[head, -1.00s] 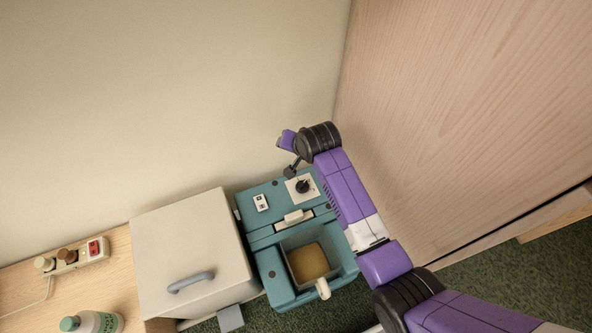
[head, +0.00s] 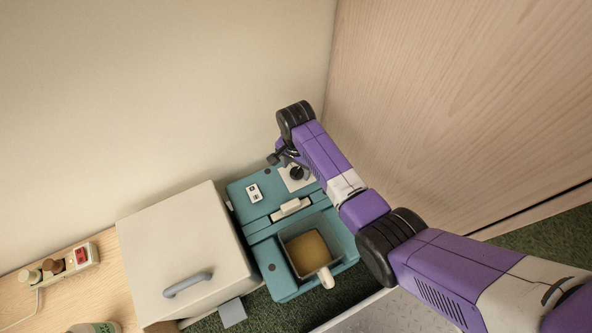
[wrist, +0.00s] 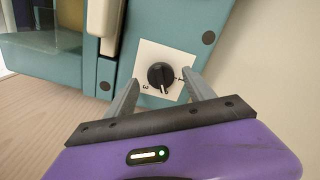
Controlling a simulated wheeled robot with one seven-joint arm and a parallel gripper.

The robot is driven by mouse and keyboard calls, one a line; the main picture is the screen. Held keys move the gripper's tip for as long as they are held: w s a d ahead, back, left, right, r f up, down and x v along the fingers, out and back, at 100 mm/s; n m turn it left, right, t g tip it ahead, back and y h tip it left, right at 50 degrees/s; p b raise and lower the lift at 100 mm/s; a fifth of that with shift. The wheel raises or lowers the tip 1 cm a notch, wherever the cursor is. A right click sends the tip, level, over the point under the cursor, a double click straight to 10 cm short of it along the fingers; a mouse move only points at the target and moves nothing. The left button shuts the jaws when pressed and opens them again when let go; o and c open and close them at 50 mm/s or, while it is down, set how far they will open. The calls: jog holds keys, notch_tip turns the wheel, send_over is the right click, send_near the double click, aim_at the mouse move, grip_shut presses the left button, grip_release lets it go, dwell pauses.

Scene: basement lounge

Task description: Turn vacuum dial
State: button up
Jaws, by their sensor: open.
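The vacuum (head: 265,210) is a teal machine standing on the floor against the wall, with a clear-walled bin and a white handle in front. Its black dial (wrist: 161,76) sits on a white plate with numbers, and also shows in the head view (head: 297,173). In the wrist view, my gripper (wrist: 160,92) is open, with one grey finger on each side of the dial. The fingers look apart from the knob; how near their tips are to the panel is hard to tell. In the head view my arm hides most of the gripper.
A white cabinet with a grey handle (head: 187,284) stands left of the vacuum. A power strip (head: 62,265) lies on the wooden surface at far left. A wood-grain panel (head: 450,90) rises close on the right, and the wall is just behind.

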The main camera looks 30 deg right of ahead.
jog(key=shift+f, duration=0.7)
jog(key=c, duration=1.3)
jog(key=shift+c, duration=0.2)
